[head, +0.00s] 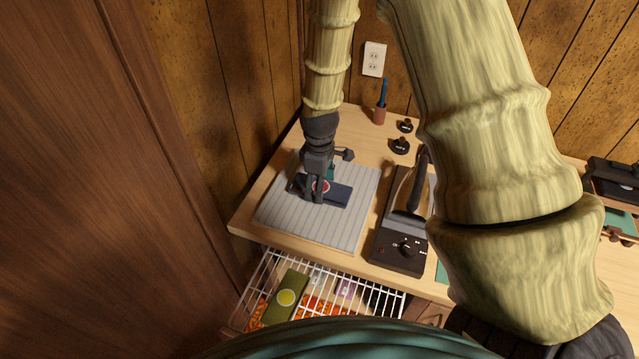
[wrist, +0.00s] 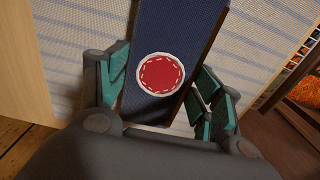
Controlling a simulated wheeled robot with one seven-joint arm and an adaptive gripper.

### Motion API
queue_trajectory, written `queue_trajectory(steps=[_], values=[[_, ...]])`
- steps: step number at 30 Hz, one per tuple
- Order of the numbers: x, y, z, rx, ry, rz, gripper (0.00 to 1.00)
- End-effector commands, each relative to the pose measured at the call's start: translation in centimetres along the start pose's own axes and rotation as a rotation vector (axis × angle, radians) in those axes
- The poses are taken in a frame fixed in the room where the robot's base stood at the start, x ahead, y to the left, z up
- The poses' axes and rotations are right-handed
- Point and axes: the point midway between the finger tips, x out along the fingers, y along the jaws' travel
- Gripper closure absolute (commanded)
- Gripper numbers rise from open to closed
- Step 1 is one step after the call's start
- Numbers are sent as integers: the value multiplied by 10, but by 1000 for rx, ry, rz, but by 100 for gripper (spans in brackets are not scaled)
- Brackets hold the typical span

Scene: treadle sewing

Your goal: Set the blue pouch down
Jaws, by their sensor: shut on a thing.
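The blue pouch (head: 338,194) is a dark navy strip with a round red-and-white patch. My gripper (head: 316,192) is shut on it, over the pale grey striped mat (head: 345,227) at the left of the table. In the wrist view the pouch (wrist: 178,35) runs up between the teal-padded fingers of my gripper (wrist: 160,92), its patch facing the camera. The striped mat (wrist: 75,50) shows behind it. The pouch is low over the mat, but I cannot tell whether it touches it. My fingers hide part of the pouch in the head view.
A black device with a knob (head: 402,252) stands right of the mat. Behind are dark knobbed items (head: 400,146) and a brown cup (head: 379,115). A white wire basket (head: 385,302) with a green pouch (head: 287,295) sits below the front edge. A wooden panel (head: 130,200) rises at left.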

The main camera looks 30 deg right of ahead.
Motion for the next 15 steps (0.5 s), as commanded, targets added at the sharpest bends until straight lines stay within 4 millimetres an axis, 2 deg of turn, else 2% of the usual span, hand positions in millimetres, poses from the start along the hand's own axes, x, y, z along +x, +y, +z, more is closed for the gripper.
queue_trajectory(steps=[2,3,6,15], values=[[2,0,0,0,0,0,58],[2,0,0,0,0,0,31],[2,0,0,0,0,0,13],[2,0,0,0,0,0,13]])
